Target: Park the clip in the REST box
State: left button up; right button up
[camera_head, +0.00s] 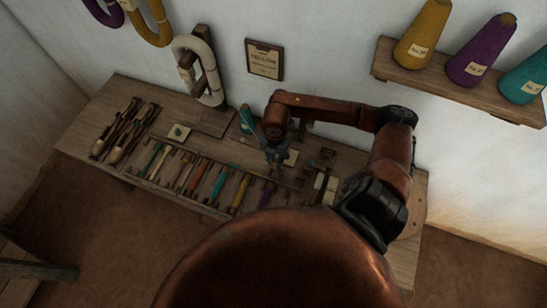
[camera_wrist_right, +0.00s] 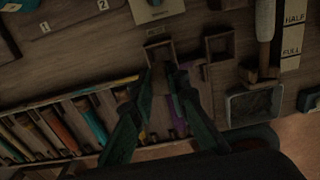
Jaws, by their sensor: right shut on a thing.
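My right gripper (camera_head: 275,157) is over the workbench, behind the row of coloured bobbins. In the right wrist view its fingers (camera_wrist_right: 162,80) are shut on a small dark thing between the tips, which I take to be the clip; its outline is hard to make out. The fingertips are at the near edge of a small open wooden box (camera_wrist_right: 158,46). A second small open box (camera_wrist_right: 219,45) stands to its right. No REST label is readable, so I cannot tell which box is REST. My left gripper is not in view.
A rack of coloured bobbins (camera_wrist_right: 94,122) lies close to the fingers. The workbench (camera_head: 98,97) backs onto a wall with a yarn shelf (camera_head: 454,88).

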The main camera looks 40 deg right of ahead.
aim_at(275, 168)
jog(key=shift+s+f, duration=0.1)
jog(key=shift+f, duration=0.55)
notch_tip(275, 168, down, 3)
jog(key=b, duration=0.2)
jog(key=shift+b, duration=0.3)
jog(key=shift+f, duration=0.45)
jog(key=shift+f+b, duration=0.3)
jog(key=shift+b, duration=0.1)
jog(key=shift+f, duration=0.55)
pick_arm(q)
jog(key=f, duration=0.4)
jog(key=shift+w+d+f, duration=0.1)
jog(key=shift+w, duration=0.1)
